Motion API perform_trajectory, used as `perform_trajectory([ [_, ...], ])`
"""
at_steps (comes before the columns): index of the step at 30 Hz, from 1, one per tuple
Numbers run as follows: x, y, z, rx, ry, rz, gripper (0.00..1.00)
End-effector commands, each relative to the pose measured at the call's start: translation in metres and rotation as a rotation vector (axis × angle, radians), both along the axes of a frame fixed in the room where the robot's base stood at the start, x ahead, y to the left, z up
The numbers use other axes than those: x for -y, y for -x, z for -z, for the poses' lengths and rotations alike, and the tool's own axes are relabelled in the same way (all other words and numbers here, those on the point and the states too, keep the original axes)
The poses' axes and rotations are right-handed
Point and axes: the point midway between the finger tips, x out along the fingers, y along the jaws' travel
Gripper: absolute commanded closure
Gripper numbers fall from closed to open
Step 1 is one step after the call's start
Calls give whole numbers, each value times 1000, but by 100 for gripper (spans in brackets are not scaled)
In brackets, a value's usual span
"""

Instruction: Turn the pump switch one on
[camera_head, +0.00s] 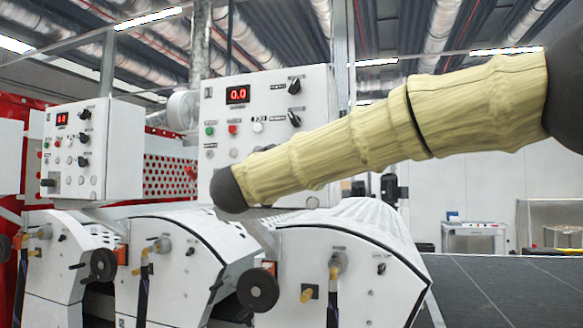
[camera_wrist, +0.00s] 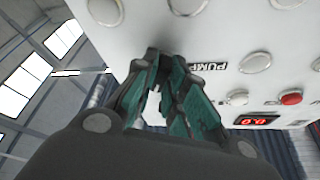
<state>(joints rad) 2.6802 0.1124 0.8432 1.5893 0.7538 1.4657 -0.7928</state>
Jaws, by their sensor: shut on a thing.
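In the wrist view, my gripper (camera_wrist: 164,62) has its teal-lined fingers brought together at the white panel, beside a label reading PUMP (camera_wrist: 208,66). The fingers are closed around a dark switch (camera_wrist: 153,54), of which only a little shows between the tips. Its turned position cannot be read. In the head view, the control box (camera_head: 216,106) stands behind my arm, with a red display (camera_head: 237,94) reading 0.0. My arm's dark end covers the lower part of the box, so the gripper and the switch it holds are hidden there.
Black knobs (camera_head: 295,86) sit at the box's upper right, and green (camera_head: 209,131), red (camera_head: 233,129) and white (camera_head: 257,127) buttons below the display. A second control box (camera_head: 92,150) stands to the left. White machine housings (camera_head: 340,262) with valves lie below.

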Motion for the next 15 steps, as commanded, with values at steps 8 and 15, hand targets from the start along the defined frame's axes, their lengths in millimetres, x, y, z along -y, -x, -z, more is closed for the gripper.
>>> perform_trajectory([
  [8,0,0,0,25,-75,0,100],
  [15,0,0,-1,29,-88,1,100],
])
